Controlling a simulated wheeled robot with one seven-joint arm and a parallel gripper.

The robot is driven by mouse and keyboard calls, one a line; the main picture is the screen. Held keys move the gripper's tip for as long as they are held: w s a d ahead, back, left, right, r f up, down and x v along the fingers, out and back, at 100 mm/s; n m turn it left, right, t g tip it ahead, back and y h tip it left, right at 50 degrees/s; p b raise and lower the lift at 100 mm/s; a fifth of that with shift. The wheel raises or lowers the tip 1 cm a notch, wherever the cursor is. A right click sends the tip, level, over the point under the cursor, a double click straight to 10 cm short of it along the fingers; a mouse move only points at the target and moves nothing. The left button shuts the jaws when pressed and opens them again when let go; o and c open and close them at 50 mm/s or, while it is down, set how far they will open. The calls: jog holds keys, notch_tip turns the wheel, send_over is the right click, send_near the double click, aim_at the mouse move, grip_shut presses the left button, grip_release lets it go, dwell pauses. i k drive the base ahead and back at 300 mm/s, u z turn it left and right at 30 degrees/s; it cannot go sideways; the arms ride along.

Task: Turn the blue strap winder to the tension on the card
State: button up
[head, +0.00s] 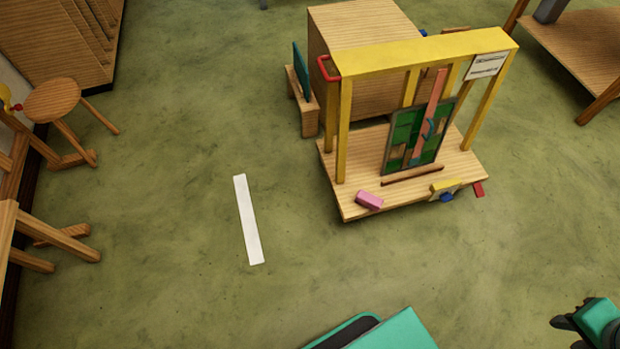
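A blue winder knob (447,196) sits on a small yellow block (444,186) at the front edge of a low wooden cart (350,205). A white card (487,65) hangs on the right end of the yellow frame's top beam; its print is too small to read. A leaded panel (405,125) with green panes stands tilted on the cart, with a salmon-coloured strap (435,95) running up across it. My gripper (562,324) is at the bottom right corner, partly cut off, well apart from the winder. Its finger opening cannot be made out.
A pink block (368,200) lies on the cart's front left, and a red piece (479,188) sticks out at the front right. The yellow frame (420,55) has a red handle (328,69). A white strip (248,220) lies on open green floor. A stool (53,99) stands left.

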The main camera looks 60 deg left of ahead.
aim_at(447, 196)
jog(key=u, duration=2.2)
jog(key=i, duration=0.45)
jog(key=u, duration=2.75)
jog(key=k, duration=1.65)
jog(key=z, duration=0.05)
